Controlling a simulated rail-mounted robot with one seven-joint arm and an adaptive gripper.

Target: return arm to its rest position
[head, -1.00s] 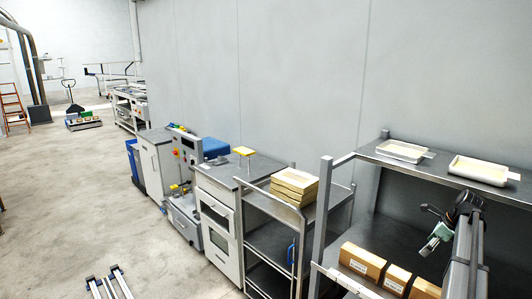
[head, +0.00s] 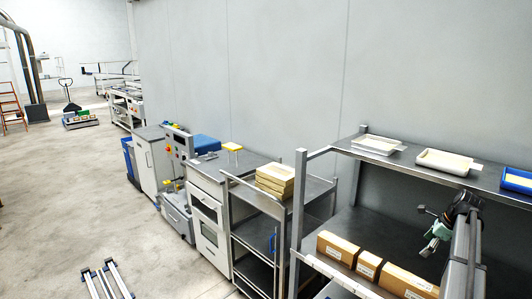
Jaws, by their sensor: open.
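My arm (head: 464,250) rises at the lower right of the head view, in front of the metal shelf rack. It is bent at a dark joint near the top. My gripper (head: 427,230) hangs off to the left of that joint, beside a pale green part. Its fingers are apart and nothing shows between them. It is between the rack's upper shelf and the boxes below, as seen in the picture; its distance from them cannot be told.
The rack's upper shelf (head: 405,160) holds white trays (head: 445,161) and a blue tray (head: 517,180). Cardboard boxes (head: 368,264) line the level below. The floor (head: 60,200) at left is largely clear.

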